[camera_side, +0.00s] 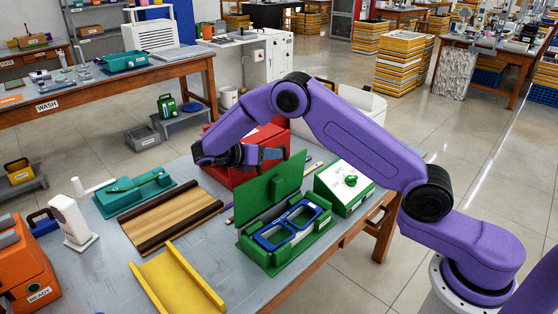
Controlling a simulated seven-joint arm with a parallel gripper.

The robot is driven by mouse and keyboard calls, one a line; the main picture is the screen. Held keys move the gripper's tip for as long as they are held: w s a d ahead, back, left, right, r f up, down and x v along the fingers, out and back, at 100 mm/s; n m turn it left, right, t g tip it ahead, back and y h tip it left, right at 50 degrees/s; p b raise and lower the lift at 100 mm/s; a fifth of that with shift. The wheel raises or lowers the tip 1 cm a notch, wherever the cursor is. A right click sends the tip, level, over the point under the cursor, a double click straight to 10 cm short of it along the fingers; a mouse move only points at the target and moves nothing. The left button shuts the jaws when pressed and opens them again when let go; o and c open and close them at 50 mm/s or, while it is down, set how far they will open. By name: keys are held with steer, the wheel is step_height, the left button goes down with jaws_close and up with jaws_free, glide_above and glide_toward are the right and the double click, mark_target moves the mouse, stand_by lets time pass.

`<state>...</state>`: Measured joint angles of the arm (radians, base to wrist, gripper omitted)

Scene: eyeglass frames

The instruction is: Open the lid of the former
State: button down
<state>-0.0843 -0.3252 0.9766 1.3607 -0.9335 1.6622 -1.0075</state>
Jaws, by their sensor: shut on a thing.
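The green former (289,255) sits near the front edge of the grey table. Its green lid (272,195) stands raised, close to upright, along the back of the base. Blue eyeglass frames (292,225) lie in the open base. My gripper (272,155) reaches in from the left at the lid's upper edge and is shut on the lid. The exact contact of the fingertips is small and partly hidden behind the lid.
A green-and-white control box (345,187) stands right of the former. A red box (237,165) is behind my gripper. A striped wooden board (170,213), a yellow channel (176,280) and a teal tool (133,192) lie to the left.

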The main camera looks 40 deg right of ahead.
steer(key=shift+w, duration=0.9)
steer(key=shift+f, duration=0.1)
steer(key=c, duration=1.1)
jaws_free()
steer(key=shift+a, duration=0.1)
steer(key=v, duration=1.2)
